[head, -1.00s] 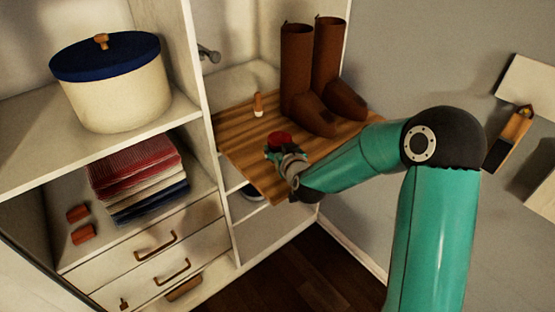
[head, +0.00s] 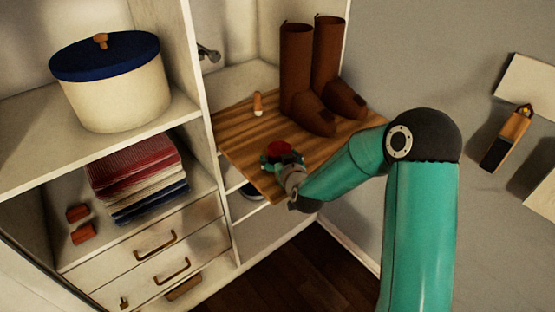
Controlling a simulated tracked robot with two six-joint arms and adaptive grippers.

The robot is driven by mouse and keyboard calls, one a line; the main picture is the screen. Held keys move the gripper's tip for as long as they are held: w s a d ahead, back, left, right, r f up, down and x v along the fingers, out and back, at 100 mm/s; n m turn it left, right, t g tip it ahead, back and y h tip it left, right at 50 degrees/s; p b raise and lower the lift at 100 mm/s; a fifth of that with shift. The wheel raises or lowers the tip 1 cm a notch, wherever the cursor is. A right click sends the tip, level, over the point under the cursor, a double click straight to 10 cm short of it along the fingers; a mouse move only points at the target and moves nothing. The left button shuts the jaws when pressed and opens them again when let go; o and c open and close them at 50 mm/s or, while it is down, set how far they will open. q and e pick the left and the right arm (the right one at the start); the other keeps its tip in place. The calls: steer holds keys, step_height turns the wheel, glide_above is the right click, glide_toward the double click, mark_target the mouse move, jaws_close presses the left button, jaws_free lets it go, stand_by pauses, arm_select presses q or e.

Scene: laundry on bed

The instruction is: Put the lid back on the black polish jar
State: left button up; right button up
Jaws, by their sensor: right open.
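A red round disc (head: 279,148), like a lid, sits at the fingertips of my right gripper (head: 281,160), above or on the slatted wooden board (head: 240,145). My right gripper is open, with its fingers close beside the disc. I cannot tell whether the fingers touch it. No black jar can be made out; the disc and the gripper cover the spot below. My left gripper is not in view.
Brown boots (head: 305,85) stand on the board behind the gripper. A small wooden-handled brush (head: 257,103) stands at the board's back left. A white cabinet upright (head: 205,110) borders the board on the left. The board's left part is clear.

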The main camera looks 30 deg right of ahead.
steer(key=shift+r, duration=0.1)
steer(key=shift+s+a, duration=0.1)
steer(key=shift+s, duration=0.15)
steer(key=b+v, duration=0.4)
steer(key=v, duration=0.7)
steer(key=shift+s+r, duration=0.15)
steer(key=shift+s, duration=0.05)
